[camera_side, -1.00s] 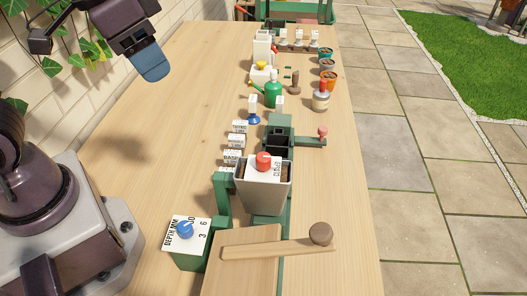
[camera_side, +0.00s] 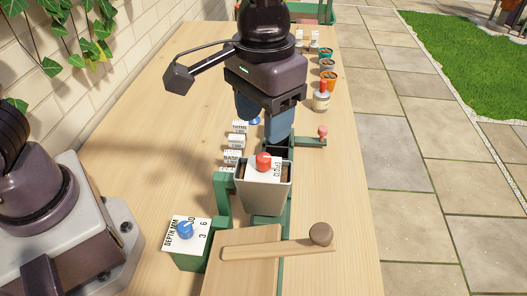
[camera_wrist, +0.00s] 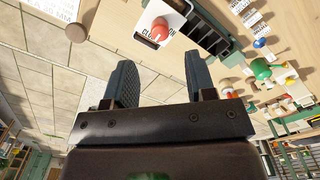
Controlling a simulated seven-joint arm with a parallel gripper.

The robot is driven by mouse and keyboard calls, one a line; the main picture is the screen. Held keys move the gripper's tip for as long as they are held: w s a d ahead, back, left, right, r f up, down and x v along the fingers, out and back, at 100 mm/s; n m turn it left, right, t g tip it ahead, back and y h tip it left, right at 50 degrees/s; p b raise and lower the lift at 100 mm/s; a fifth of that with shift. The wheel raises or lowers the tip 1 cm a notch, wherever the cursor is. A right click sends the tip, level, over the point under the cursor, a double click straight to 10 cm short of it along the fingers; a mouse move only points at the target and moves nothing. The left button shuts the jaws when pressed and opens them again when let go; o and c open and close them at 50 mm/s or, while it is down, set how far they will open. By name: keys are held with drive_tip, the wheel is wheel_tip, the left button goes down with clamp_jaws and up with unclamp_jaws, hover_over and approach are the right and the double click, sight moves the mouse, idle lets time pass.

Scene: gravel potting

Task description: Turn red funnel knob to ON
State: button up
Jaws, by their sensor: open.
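The red knob (camera_side: 263,161) sits on a white label plate (camera_side: 262,174) on top of the grey funnel box (camera_side: 265,198). In the wrist view the red knob (camera_wrist: 160,29) shows on its label, beyond the fingertips and near the top edge. Part of the label's lettering is covered by the knob, so its setting cannot be told. My gripper (camera_side: 264,128) is open and empty, just behind and above the funnel box in the side view. Its two blue-grey fingers also show in the wrist view (camera_wrist: 160,75), spread apart and not touching the knob.
A blue knob (camera_side: 185,230) on a green depth box stands at the front left. A wooden lever with a round end (camera_side: 320,234) lies at the front. Small labelled blocks (camera_side: 235,142) line the left of the funnel.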

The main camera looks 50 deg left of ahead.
sight(263, 157)
wheel_tip(263, 157, down, 8)
drive_tip(key=shift+r, duration=0.25)
drive_tip(key=c, duration=0.9)
